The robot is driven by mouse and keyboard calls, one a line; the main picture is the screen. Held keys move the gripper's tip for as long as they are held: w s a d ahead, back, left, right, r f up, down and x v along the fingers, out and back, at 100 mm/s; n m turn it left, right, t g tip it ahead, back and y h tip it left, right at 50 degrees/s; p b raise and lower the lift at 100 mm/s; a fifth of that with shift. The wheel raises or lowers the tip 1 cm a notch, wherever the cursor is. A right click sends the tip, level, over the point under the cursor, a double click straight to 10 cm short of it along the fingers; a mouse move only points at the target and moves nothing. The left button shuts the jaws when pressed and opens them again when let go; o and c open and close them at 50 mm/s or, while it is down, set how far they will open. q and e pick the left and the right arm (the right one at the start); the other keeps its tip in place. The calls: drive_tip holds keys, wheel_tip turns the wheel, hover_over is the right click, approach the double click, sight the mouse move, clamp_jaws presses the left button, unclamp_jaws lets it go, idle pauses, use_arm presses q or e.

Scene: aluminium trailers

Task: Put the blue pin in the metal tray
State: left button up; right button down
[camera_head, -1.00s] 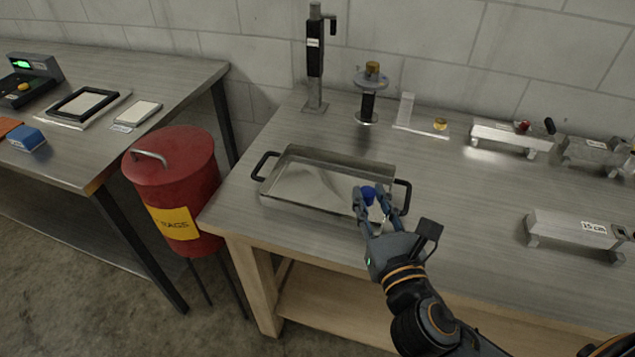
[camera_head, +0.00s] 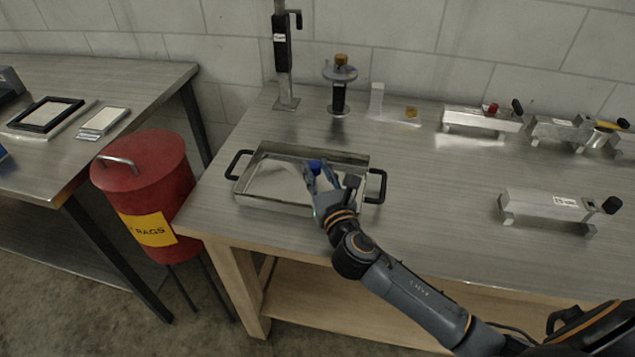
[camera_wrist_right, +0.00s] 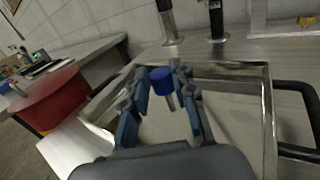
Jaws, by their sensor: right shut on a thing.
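The blue pin (camera_head: 316,166) is between the fingers of my right gripper (camera_head: 319,178), which is shut on it. In the right wrist view the pin (camera_wrist_right: 163,80) shows a blue cylindrical head with a grey metal shank below, between the two fingertips (camera_wrist_right: 161,90). The metal tray (camera_head: 255,203) is a shallow rectangular pan with black end handles on the metal-topped bench. The gripper and pin appear over the tray's interior, right of its middle; their height above the tray floor is hard to tell. The tray also shows in the right wrist view (camera_wrist_right: 268,125). My left gripper is not in view.
A black-and-silver stand (camera_head: 284,60) and a round-flanged gauge (camera_head: 339,85) stand behind the tray. Several metal fixtures, including one labelled block (camera_head: 545,206), sit to the right. A red rags bin (camera_head: 150,190) stands left of the bench.

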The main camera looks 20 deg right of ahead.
wheel_tip(320, 180, down, 3)
drive_tip(key=shift+w+r+b, duration=0.1)
drive_tip(key=shift+b, duration=0.2)
drive_tip(key=shift+f, duration=0.25)
drive_tip(key=shift+f, duration=0.15)
drive_tip(key=c, duration=1.1)
unclamp_jaws()
drive_tip(key=s, duration=0.4)
drive_tip(key=s+b, duration=0.1)
drive_tip(key=s, duration=0.7)
drive_tip(key=shift+a+r, duration=0.2)
drive_tip(key=shift+a, duration=0.2)
